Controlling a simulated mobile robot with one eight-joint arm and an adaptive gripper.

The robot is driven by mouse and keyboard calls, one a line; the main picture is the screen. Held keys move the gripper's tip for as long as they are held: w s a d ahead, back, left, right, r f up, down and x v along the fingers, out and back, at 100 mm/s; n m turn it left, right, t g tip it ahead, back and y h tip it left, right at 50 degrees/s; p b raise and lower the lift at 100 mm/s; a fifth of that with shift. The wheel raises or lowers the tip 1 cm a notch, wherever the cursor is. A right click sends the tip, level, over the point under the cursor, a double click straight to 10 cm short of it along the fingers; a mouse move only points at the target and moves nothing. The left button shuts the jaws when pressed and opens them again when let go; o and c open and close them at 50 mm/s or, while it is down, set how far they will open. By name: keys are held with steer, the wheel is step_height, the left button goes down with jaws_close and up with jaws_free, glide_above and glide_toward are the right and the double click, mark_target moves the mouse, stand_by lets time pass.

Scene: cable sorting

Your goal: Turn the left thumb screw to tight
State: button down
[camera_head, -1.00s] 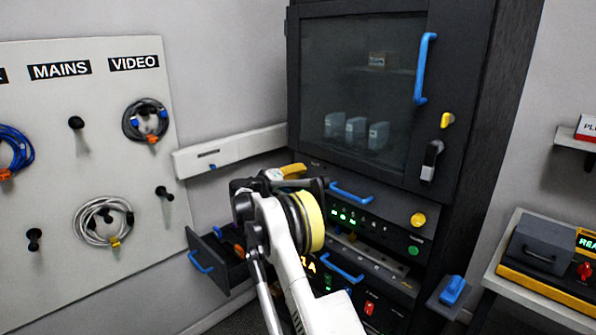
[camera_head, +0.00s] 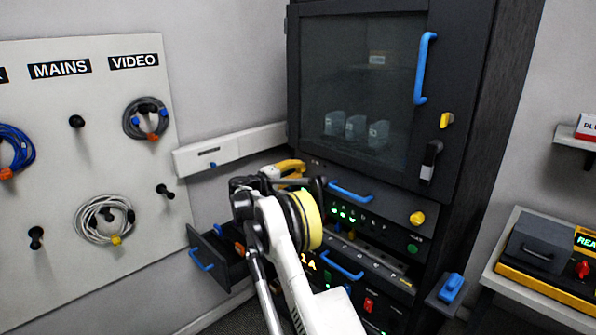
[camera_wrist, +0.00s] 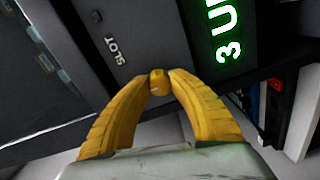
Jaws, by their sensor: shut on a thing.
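The left thumb screw (camera_wrist: 157,84) shows in the wrist view as a small yellow knob on the dark front panel, beside the word SLOT. My gripper (camera_wrist: 159,77) has its two curved yellow fingers closed on it, one on each side. In the head view my gripper (camera_head: 298,168) is at the left end of the panel below the glass door, and the left screw is hidden there by my gripper and wrist. The right thumb screw (camera_head: 417,218) is a yellow knob at the panel's other end. The left screw's tightness cannot be read.
A blue handle (camera_head: 350,191) lies just right of my gripper. The cabinet's glass door (camera_head: 360,90) is above. An open drawer (camera_head: 222,255) sticks out at lower left. A pegboard (camera_head: 60,130) with coiled cables is at left. Green lit text (camera_wrist: 226,40) shows on the panel.

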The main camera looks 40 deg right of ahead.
steer(key=c, duration=1.1)
jaws_free()
steer(key=shift+c, duration=0.2)
steer(key=s+a, duration=0.1)
steer(key=a, duration=1.1)
steer(key=shift+r, duration=0.25)
